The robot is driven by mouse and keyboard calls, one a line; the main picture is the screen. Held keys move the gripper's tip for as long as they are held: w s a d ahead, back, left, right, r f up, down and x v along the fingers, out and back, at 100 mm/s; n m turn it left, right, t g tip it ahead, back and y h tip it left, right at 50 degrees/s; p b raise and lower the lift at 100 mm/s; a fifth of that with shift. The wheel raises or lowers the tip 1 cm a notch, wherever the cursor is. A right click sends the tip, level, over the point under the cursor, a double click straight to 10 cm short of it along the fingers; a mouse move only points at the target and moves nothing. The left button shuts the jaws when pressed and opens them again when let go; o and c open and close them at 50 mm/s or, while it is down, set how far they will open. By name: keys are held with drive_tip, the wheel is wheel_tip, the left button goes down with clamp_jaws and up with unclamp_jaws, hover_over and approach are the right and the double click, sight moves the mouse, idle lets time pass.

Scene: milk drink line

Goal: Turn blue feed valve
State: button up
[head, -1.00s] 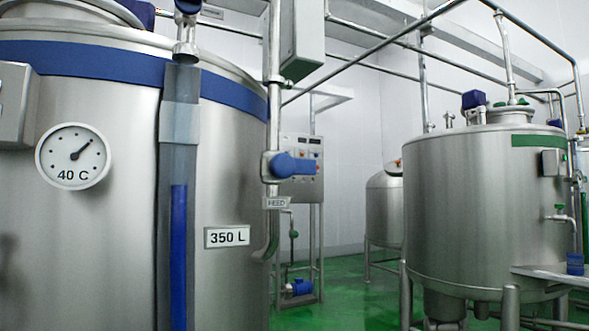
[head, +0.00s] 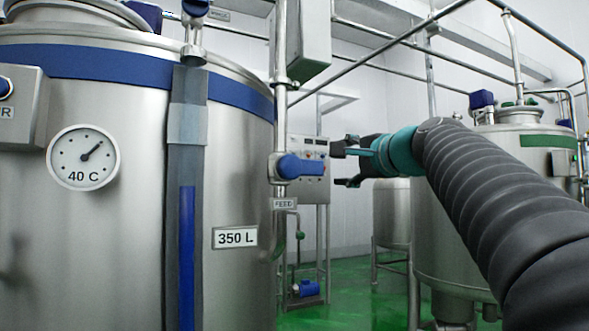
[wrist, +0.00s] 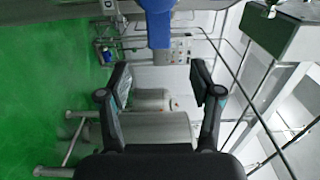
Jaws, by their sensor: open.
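The blue feed valve handle (head: 303,167) sits on the vertical steel pipe right of the large tank, above a FEED label (head: 284,204). The handle points right, crosswise to the pipe. My gripper (head: 345,165) reaches in from the right, its open fingers facing the handle's free end with a small gap in the picture. In the wrist view the blue handle (wrist: 158,28) shows at the top, beyond the open fingers of my gripper (wrist: 161,90). Nothing is between the fingers.
The large steel tank (head: 110,230) fills the left, with a dial reading 40 C (head: 83,158) and a 350 L plate (head: 235,238). A grey box (head: 302,45) hangs on the pipe above the valve. A control panel (head: 308,155) stands behind the handle.

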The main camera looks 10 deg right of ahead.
sight(315, 168)
drive_tip(key=p+x, duration=0.2)
drive_tip(key=x, duration=1)
drive_tip(key=shift+w+a+f+p, duration=0.1)
drive_tip(key=shift+w+a+p, duration=0.05)
drive_tip(key=shift+w+p, duration=0.25)
clamp_jaws()
